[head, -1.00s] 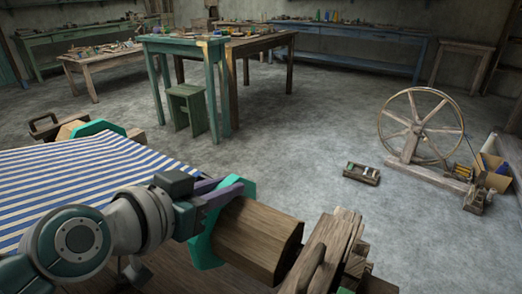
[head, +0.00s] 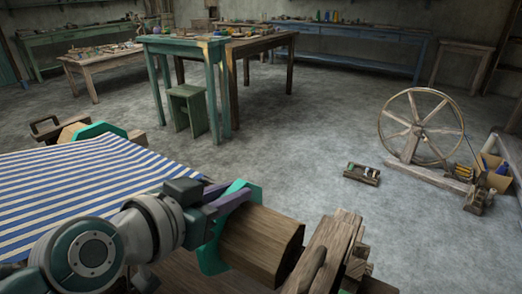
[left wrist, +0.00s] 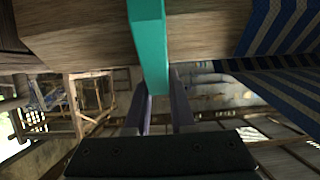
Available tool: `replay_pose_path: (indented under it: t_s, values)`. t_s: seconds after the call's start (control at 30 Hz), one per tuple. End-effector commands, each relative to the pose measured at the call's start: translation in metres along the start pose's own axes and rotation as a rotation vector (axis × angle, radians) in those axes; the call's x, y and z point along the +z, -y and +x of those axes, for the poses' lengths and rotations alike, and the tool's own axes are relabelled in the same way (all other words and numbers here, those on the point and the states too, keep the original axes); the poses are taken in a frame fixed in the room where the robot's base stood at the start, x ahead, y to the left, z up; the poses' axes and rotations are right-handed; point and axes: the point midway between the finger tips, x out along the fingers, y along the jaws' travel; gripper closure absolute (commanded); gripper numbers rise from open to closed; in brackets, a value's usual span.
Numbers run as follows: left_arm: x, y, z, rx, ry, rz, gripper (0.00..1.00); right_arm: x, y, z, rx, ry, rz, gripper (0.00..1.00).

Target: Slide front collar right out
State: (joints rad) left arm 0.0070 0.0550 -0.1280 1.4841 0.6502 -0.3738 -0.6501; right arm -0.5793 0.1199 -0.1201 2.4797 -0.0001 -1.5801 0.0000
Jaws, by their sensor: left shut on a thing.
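The front collar right is a flat teal piece (head: 212,258) around the thick wooden beam (head: 262,238), to the right of the striped cloth. My left gripper (head: 240,196) is shut on the collar's upper edge, its purple fingers reaching in from the left. In the left wrist view the teal collar (left wrist: 150,45) stands between the two fingers (left wrist: 162,85), against the wooden beam (left wrist: 80,40). The hand hides part of the collar. My right gripper is not in view.
Blue-and-white striped cloth (head: 90,185) lies left of the collar. A wooden loom post (head: 325,250) stands by the beam's right end. Another teal collar (head: 98,130) is at the far left. A spinning wheel (head: 422,130) and a small crate (head: 361,174) stand on open floor.

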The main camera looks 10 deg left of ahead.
Motion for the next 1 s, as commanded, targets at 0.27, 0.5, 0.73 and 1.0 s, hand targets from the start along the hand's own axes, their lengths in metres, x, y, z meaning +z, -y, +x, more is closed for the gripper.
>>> replay_pose_path:
  t_s: [0.27,0.5,0.73,1.0]
  values:
    - [-0.001,-0.047,-0.001,0.004,0.003,-0.002,1.0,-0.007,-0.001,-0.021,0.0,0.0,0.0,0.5]
    - [-0.001,-0.05,-0.001,0.005,0.0,-0.002,1.0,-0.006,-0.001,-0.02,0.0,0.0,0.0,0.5]
    - [-0.001,-0.05,-0.001,0.005,0.0,-0.002,0.6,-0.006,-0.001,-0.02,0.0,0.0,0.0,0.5]
    - [-0.001,-0.049,-0.001,0.003,0.0,-0.001,0.47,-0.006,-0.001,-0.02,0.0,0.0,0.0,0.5]
